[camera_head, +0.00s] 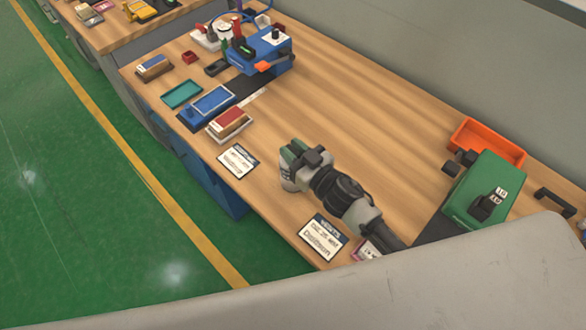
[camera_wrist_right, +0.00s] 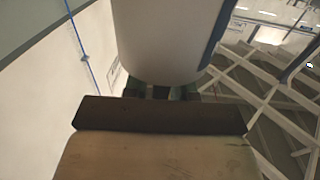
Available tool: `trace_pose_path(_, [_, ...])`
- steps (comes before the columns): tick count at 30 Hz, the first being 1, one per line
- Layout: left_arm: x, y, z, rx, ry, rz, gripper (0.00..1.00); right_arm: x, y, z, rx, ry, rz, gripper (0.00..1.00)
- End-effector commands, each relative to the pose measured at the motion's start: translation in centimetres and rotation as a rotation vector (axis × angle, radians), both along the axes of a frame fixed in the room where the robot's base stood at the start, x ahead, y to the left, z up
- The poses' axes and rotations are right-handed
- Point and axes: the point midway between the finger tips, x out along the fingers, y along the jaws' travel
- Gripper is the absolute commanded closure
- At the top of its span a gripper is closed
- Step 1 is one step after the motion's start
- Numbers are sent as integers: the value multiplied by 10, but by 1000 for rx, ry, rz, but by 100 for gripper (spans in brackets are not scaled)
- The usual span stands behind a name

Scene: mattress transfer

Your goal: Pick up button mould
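My right gripper (camera_head: 293,153) is over the middle of the wooden table, its arm coming in from the lower right. Its greenish fingers point to the upper left, and I cannot tell whether they are apart or hold something. I cannot tell which thing is the button mould. A red-topped block (camera_head: 229,122) lies on the table left of the gripper, beyond a white card, apart from the gripper. A blue tray (camera_head: 212,101) lies behind that block. In the right wrist view, a dark bar (camera_wrist_right: 160,115) and a tan surface fill the lower middle; I cannot tell what they are. My left gripper is not in view.
A blue machine (camera_head: 268,53) stands at the back left of the table. A green machine (camera_head: 484,188) and an orange bin (camera_head: 487,141) stand at the right. White cards (camera_head: 238,161) lie along the front edge. The table's middle beyond the gripper is clear.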

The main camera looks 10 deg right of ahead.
Motion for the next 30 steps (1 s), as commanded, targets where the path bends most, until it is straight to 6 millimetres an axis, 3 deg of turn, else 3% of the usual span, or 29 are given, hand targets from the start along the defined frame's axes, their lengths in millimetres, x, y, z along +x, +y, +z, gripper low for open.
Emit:
trace_pose_path(1, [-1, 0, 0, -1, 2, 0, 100, 0, 0, 0, 0, 0, 0, 81])
trace_pose_path(5, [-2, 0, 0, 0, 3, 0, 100, 0, 0, 0, 0, 0, 0, 100])
trace_pose_path(30, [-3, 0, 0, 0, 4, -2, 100, 0, 0, 0, 0, 1, -1, 100])
